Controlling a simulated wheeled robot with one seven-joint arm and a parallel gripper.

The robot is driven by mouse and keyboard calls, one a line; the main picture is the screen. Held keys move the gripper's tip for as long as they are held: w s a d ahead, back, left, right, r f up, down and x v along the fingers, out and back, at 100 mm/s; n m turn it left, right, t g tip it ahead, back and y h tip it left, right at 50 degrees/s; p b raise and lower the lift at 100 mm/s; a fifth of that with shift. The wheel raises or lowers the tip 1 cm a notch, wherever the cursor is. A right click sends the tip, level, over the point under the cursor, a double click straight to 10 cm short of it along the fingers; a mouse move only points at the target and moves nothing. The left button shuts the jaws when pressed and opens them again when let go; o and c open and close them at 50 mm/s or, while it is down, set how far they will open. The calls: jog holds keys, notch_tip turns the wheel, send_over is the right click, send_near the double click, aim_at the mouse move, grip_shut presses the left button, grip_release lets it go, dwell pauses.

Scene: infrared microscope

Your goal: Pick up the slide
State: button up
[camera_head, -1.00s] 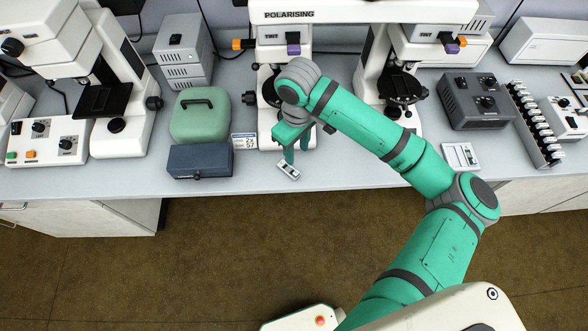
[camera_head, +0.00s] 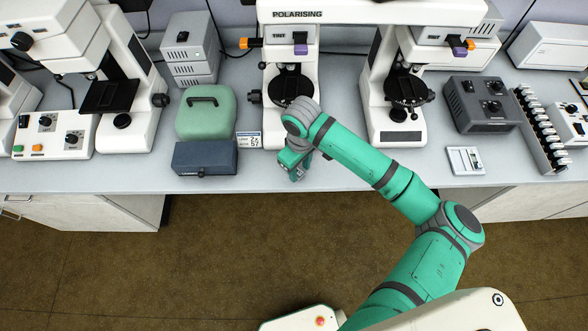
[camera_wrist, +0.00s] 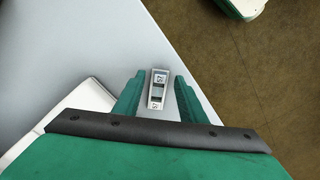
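The slide (camera_wrist: 157,90) is a small pale rectangle with dark markings, lying on the grey bench top near its front edge. In the wrist view it shows between the two fingers of my gripper (camera_wrist: 157,87), with a gap to each finger. My gripper is open. In the head view my gripper (camera_head: 297,174) points down at the front of the bench, below the polarising microscope (camera_head: 291,80). There the slide is mostly hidden by my gripper. The height of the fingertips above the bench is hard to tell.
A dark blue box (camera_head: 205,158), a green case (camera_head: 206,115) and a small display (camera_head: 249,140) stand left of my gripper. A second microscope (camera_head: 398,125) stands to the right. A small white tray (camera_head: 464,160) lies farther right. The bench front between is clear.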

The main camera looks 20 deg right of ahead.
jog(key=shift+f, duration=0.25)
grip_shut()
jog(key=shift+r, duration=0.15)
